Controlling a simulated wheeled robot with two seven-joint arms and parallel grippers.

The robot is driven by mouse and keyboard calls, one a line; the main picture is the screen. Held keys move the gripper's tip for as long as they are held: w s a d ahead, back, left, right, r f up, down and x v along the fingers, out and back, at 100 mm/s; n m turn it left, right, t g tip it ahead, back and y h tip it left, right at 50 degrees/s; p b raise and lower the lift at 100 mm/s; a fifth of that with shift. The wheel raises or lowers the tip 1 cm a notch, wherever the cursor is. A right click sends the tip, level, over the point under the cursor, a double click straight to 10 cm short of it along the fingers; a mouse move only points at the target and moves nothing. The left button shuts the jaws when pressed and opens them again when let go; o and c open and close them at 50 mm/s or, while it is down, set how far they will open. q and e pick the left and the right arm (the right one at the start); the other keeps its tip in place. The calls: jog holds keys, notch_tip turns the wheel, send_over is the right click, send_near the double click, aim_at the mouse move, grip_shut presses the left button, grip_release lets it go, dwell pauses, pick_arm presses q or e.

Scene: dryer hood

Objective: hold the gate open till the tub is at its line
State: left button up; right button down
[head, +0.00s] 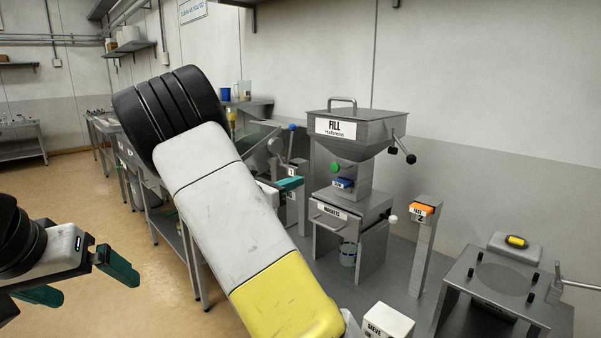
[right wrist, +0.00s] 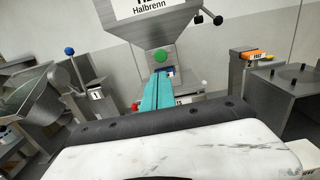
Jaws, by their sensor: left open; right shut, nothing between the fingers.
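A grey hopper labelled FILL (head: 361,130) has a black-knobbed handle (head: 401,149) on its right side; which part is the gate I cannot tell. Below its funnel are a green button (head: 336,167) and a blue part (head: 343,184). My right gripper (head: 301,182) is shut and empty, left of the blue part. In the right wrist view its teal fingers (right wrist: 157,82) overlap that part; contact is unclear. My left gripper (head: 92,288) is open and empty, far left over the floor.
A post with an orange-topped box (head: 422,209) stands right of the hopper. A grey stand with a round plate (head: 504,278) is at the far right. A white SIEVE box (head: 388,320) is at the front. A blue-knobbed lever (head: 291,140) stands left of the hopper.

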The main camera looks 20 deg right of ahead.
aim_at(334, 169)
jog(key=x, duration=1.4)
jog(key=shift+d, duration=0.1)
